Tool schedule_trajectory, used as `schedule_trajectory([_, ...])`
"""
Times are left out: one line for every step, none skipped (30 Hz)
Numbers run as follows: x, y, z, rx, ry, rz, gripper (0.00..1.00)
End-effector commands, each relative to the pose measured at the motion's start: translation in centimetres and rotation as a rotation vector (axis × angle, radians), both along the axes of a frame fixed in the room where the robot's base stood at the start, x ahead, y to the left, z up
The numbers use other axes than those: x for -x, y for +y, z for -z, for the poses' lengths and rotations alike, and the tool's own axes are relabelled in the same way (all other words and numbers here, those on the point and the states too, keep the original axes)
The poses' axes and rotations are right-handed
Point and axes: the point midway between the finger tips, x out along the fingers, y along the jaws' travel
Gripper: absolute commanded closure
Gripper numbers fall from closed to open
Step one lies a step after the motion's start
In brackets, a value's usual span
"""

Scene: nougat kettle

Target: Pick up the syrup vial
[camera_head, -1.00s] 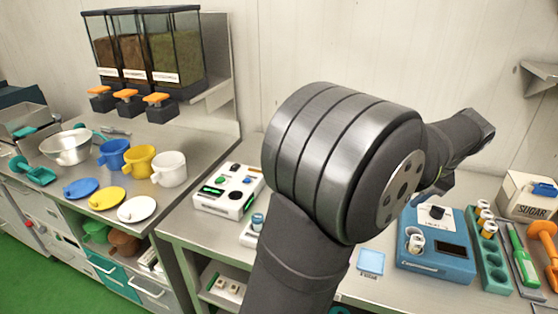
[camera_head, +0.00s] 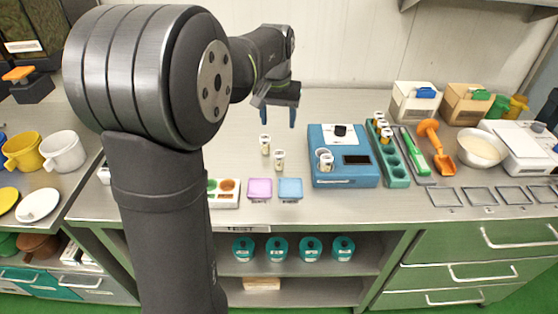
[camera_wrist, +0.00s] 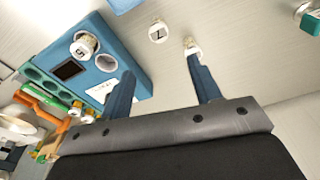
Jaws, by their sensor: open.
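Two small pale-capped vials stand apart on the steel counter in the head view, a rear one (camera_head: 265,144) and a front one (camera_head: 279,160). Another vial (camera_head: 325,160) sits in the blue machine (camera_head: 343,178), and several more (camera_head: 381,124) are in the green rack (camera_head: 397,170). I cannot tell which is the syrup vial. My gripper (camera_head: 278,113) is open and empty, above and behind the two loose vials. In the wrist view, a lettered vial cap (camera_wrist: 158,32) lies beyond the gap between the fingers, and another vial (camera_wrist: 192,48) shows at the right fingertip; contact is unclear.
A pink pad (camera_head: 259,189) and a blue pad (camera_head: 290,188) lie in front of the loose vials. An orange scoop (camera_head: 437,145), a green tool (camera_head: 413,152) and a bowl (camera_head: 481,149) are to the right. The counter behind the vials is clear.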

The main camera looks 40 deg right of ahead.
Motion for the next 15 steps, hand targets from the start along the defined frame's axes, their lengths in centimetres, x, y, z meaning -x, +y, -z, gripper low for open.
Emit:
schedule_trajectory([0.0, 0.0, 1.3, -0.006, 0.003, 0.000, 0.43])
schedule_trajectory([-0.1, -0.1, 2.0, -0.005, 0.002, 0.000, 0.43])
schedule_trajectory([-0.1, -0.2, 2.9, -0.005, 0.002, 0.000, 0.43])
schedule_trajectory([-0.2, -0.2, 3.6, -0.006, 0.003, 0.000, 0.43])
schedule_trajectory([-0.2, -0.3, 4.2, -0.005, 0.003, -0.001, 0.43])
schedule_trajectory([-0.3, -0.4, 5.0, -0.005, 0.002, -0.001, 0.43])
schedule_trajectory([-0.3, -0.5, 5.6, -0.005, 0.002, -0.001, 0.43])
schedule_trajectory([-0.3, -0.5, 6.1, -0.005, 0.001, -0.001, 0.43])
schedule_trajectory([-0.4, -0.6, 6.8, -0.005, 0.001, -0.001, 0.43])
schedule_trajectory([-0.4, -0.6, 7.1, -0.004, 0.000, -0.001, 0.43])
schedule_trajectory([-0.4, -0.7, 7.5, -0.003, 0.000, -0.001, 0.43])
schedule_trajectory([-0.5, -0.7, 7.8, -0.004, 0.000, -0.001, 0.43])
schedule_trajectory([-0.5, -0.8, 8.1, -0.003, 0.000, -0.001, 0.43])
schedule_trajectory([-0.5, -0.8, 8.2, -0.003, 0.000, -0.001, 0.43])
schedule_trajectory([-0.5, -0.8, 8.4, -0.002, -0.001, -0.001, 0.43])
